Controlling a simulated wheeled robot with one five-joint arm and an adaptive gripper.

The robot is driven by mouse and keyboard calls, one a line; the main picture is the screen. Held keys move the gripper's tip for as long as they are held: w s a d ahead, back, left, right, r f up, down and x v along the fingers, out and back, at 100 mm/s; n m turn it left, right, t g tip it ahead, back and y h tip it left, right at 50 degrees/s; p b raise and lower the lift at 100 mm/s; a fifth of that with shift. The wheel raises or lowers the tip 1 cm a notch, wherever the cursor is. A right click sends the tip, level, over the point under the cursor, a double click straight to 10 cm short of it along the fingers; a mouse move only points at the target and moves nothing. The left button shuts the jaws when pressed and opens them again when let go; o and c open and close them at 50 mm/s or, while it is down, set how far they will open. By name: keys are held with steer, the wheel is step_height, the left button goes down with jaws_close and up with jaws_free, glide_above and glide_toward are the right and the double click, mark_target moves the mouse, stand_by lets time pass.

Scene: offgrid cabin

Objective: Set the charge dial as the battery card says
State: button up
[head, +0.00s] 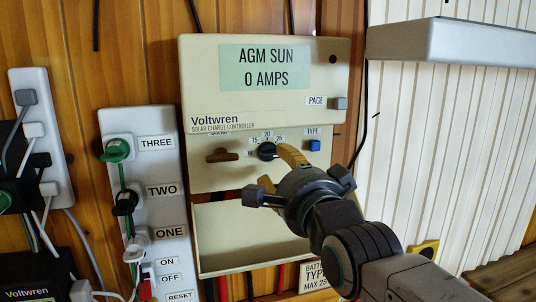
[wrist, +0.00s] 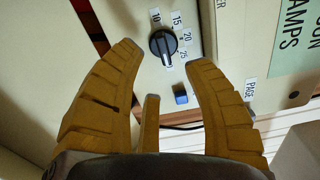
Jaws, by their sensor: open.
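The charge dial (head: 267,151) is a black knob on the cream Voltwren solar charge controller (head: 220,175), with 15, 20 and 25 marked around it. In the wrist view the dial (wrist: 163,44) also shows a 10 label; I cannot tell its setting surely. The display (head: 264,68) reads "AGM SUN 0 AMPS". The battery card (head: 313,276) shows "BATTE", "TYPE" and "MAX 25", partly hidden by my arm. My gripper (head: 287,156) is open and empty in front of the panel, just right of the dial. In the wrist view my fingers (wrist: 163,55) spread either side of the dial, apparently not touching it.
The blue TYPE button (head: 314,146) is close by the dial, and the grey PAGE button (head: 340,103) is above. A brown switch (head: 222,155) is to the left. A labelled power strip (head: 152,205) stands left of the controller. A white shelf (head: 450,40) juts out upper right.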

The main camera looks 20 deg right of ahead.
mark_target(272, 158)
steer(key=shift+w+p, duration=1.05)
steer(key=shift+w, duration=2.2)
steer(key=shift+o, duration=0.2)
jaws_close()
